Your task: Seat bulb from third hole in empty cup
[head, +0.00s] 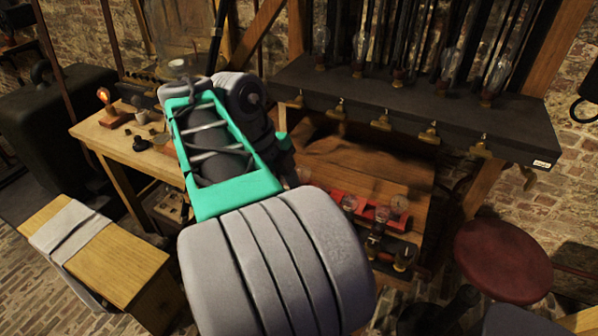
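A red rack (336,195) lies on the lower wooden bench, partly behind my arm. Small clear glass bulbs stand at it, among them a bulb (349,202) toward its left and a bulb (399,204) at its right end. In front is a dark strip with small holders, including a brass-coloured one (404,257). I cannot tell which hole is the third or which cup is empty. My grey and teal arm fills the middle of the head view. It hides the left part of this area, and I cannot see my gripper's fingers.
A black shelf (410,115) carrying tall glass bulbs and brass clips overhangs the bench. A side table (110,140) at left holds a lit bulb (106,97) and small cups. A red stool (503,260) stands right; a wooden box (95,250) stands front left.

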